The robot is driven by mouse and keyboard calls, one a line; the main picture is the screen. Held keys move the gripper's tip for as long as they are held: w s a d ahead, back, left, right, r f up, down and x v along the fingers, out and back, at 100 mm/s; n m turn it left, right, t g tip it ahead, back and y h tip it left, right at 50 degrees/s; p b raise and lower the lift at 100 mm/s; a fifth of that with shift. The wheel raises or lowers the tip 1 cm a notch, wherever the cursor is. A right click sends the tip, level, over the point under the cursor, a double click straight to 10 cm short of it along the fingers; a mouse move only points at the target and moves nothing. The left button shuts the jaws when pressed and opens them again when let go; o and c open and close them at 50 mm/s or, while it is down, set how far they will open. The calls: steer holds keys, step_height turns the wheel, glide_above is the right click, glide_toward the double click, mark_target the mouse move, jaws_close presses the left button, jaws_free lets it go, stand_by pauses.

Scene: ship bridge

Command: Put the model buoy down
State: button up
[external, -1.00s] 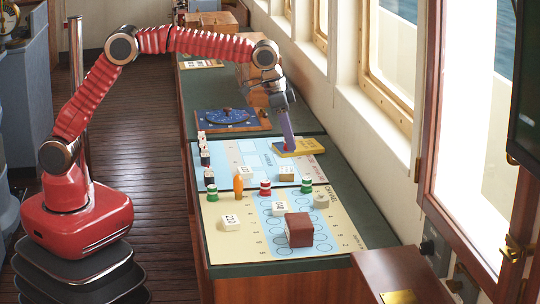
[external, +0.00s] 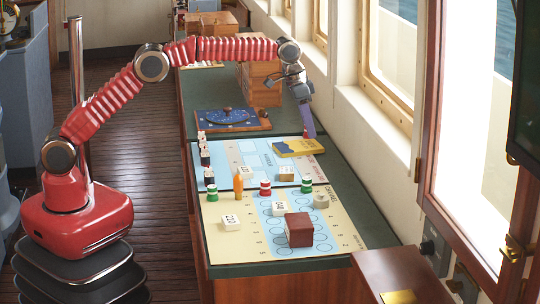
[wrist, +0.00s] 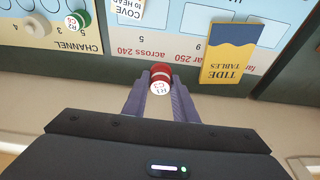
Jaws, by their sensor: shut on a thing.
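My gripper (external: 308,133) is shut on a small red buoy with a white labelled top (wrist: 160,82). In the wrist view the buoy sits between the two fingertips. In the external view only a speck of red shows at the fingertips, by the far right corner of the blue chart board (external: 232,152). It looks held above the surface, but its exact height cannot be told. Another red-and-white buoy (external: 265,187) and green-and-white buoys (external: 307,184) stand on the boards.
A yellow-and-blue tide tables book (external: 299,147) lies close to my gripper. A blue dial panel (external: 231,119) lies behind. The window wall (external: 351,112) runs along the right.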

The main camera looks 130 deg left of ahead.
glide_above(311, 167)
steer(key=shift+s+d+f, duration=0.1)
steer(key=shift+d+f, duration=0.05)
steer(key=shift+f, duration=0.9)
steer(key=shift+s+d+f, duration=0.1)
steer(key=shift+f, duration=0.9)
steer(key=shift+s+d+f, duration=0.1)
steer(key=shift+d+f, duration=0.05)
steer(key=shift+f, duration=0.9)
steer(key=shift+f, duration=1.9)
steer(key=shift+f, duration=0.1)
steer(key=o, duration=1.1)
steer(key=v, duration=1.2)
